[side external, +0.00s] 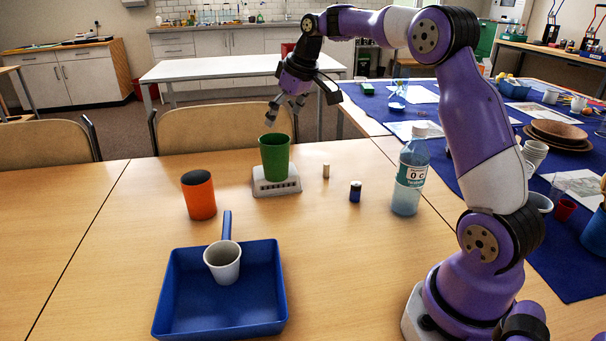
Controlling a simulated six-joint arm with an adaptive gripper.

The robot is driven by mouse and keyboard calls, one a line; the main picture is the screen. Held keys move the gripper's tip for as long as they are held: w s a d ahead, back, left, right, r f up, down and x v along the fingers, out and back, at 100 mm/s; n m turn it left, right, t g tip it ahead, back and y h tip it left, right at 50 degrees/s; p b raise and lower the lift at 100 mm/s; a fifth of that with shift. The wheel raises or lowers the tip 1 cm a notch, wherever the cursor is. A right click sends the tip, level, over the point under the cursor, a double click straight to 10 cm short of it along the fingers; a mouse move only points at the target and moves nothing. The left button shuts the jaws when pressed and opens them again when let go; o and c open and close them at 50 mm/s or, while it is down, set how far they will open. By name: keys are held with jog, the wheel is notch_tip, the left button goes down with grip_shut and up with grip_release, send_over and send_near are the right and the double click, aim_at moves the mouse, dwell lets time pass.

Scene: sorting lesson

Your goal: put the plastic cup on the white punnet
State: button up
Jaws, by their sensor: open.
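A green cup (275,157) stands upright on the white punnet (276,187), which looks upside down with slots along its side. My gripper (284,109) is open and empty just above the green cup, its fingers pointing down and to the left. An orange cup (198,195) stands on the table to the left of the punnet. A white cup (223,262) is in the blue dustpan (184,307) at the front. I cannot tell for sure which of these is the plastic cup; the green one looks like plastic.
A clear bottle (409,170) with a label stands to the right, near my arm. A small beige cylinder (326,171) and a dark battery-like cylinder (355,191) stand between it and the punnet. The left table is bare. Chairs line the far edge.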

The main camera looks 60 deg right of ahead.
jog(key=s+a+r, duration=0.5)
jog(key=s+a, duration=0.5)
jog(key=a, duration=0.1)
jog(key=s+a+f, duration=0.2)
jog(key=s+f, duration=0.1)
jog(key=s, duration=0.3)
jog(key=s+a+f+t, duration=0.1)
jog(key=s+a+f, duration=0.1)
jog(key=s, duration=0.4)
jog(key=shift+a+f, duration=0.25)
jog(key=shift+f, duration=0.25)
